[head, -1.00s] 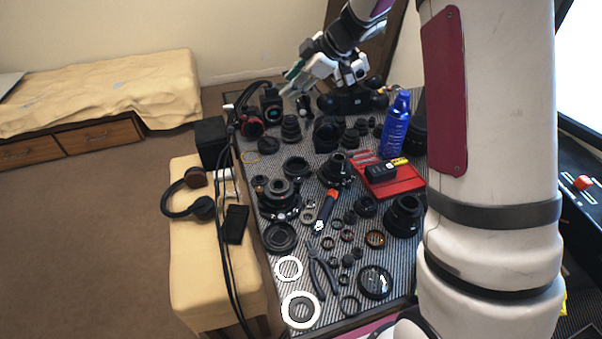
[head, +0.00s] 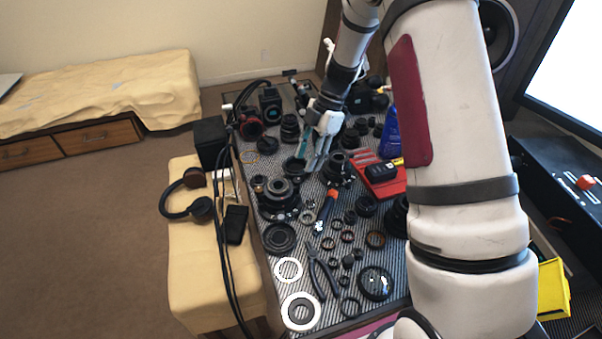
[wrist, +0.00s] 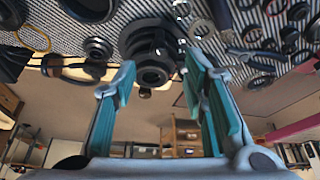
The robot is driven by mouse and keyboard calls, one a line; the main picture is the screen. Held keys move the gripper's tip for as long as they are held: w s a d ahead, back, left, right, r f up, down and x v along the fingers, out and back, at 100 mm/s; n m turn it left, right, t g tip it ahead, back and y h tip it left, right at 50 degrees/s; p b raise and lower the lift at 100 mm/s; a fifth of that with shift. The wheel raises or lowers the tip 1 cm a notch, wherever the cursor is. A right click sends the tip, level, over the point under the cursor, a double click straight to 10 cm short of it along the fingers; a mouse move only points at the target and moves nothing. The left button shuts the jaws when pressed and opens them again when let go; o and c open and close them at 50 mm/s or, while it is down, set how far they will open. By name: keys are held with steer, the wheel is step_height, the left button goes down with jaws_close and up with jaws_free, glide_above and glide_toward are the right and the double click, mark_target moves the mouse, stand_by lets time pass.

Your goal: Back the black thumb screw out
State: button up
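My gripper (head: 313,160) is above the middle of the table in the head view, fingers pointing down. In the wrist view its two teal-lined fingers (wrist: 160,72) are apart, with nothing held between them. A black stepped lens assembly (wrist: 150,45) shows beyond and between the fingertips; I see no clear contact. A small dark knob-like part (wrist: 145,93) shows at its edge, and I cannot tell whether it is the black thumb screw. In the head view, a black lens assembly (head: 338,170) stands just right of the fingers, and a wider one (head: 280,193) stands to their lower left.
The striped table mat (head: 290,240) is crowded with lens parts. A red tray (head: 385,184) and a blue bottle (head: 391,135) stand to the right. An orange-and-black tool (head: 326,211), pliers (head: 322,272) and white rings (head: 288,270) lie nearer. Little free room shows.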

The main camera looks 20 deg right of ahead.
mark_target(299, 179)
steer(key=x, duration=0.6)
steer(key=shift+r, duration=0.1)
jaws_close()
